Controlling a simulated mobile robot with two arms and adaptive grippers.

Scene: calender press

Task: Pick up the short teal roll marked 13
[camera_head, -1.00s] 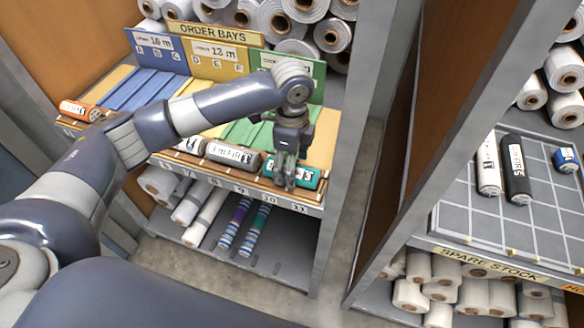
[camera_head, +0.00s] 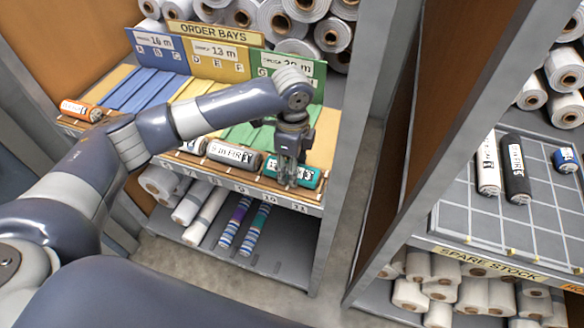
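The short teal roll (camera_head: 309,178) lies in the wooden rack at the right end of the order-bay shelf's front, above the labels 10 and 11. Its white label is partly hidden by my gripper, and I cannot read its number. My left gripper (camera_head: 287,178) points down at the roll's middle, with its fingers in front of or around it. The roll still lies in the rack. I cannot tell whether the fingers touch it or are closed. My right gripper is not in view.
A grey-brown roll (camera_head: 234,154) lies just left of the teal one, and an orange roll (camera_head: 80,110) at the far left. A green divider board (camera_head: 318,80) stands behind. A grey shelf post (camera_head: 345,150) rises close on the right.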

